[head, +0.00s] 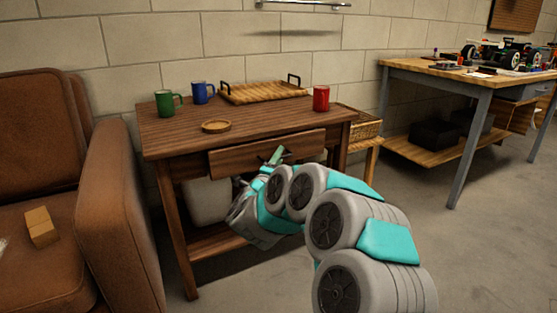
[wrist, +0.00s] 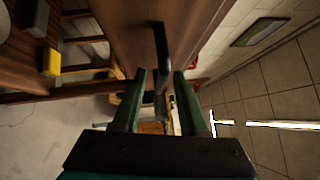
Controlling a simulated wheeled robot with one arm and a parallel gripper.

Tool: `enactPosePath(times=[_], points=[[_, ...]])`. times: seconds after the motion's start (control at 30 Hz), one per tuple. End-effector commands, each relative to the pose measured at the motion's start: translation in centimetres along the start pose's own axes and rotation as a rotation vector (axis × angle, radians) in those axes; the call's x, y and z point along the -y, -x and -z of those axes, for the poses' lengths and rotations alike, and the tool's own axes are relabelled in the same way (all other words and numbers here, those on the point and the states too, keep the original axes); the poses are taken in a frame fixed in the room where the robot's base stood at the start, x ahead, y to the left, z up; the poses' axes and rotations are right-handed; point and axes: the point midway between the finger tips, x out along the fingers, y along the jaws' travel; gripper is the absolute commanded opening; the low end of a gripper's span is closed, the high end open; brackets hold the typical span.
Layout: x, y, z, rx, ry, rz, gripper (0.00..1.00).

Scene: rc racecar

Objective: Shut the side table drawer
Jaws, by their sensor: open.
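The brown wooden side table (head: 160,135) stands against the block wall in the head view. Its drawer front (head: 235,160) lies under the tabletop's front edge. It seems to stand a little out from the table, but how far is hard to tell. The dark bar handle (wrist: 160,45) shows in the wrist view against the brown drawer front (wrist: 118,28). My gripper (head: 275,156) is at the middle of the drawer front. In the wrist view my gripper (wrist: 161,75) has its two green fingers apart, with the handle in line with the gap between them. Contact cannot be told.
A brown armchair (head: 120,200) stands close on the left.

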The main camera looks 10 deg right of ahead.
Motion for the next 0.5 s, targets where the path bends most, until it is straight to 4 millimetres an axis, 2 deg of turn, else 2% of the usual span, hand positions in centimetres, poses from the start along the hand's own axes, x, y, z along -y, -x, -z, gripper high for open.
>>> enactPosePath(times=[0.2, 0.5], points=[[0.02, -0.07, 0.00, 0.000, 0.000, 0.000, 0.42], [0.03, -0.05, 0.01, -0.001, 0.000, 0.000, 0.09]])
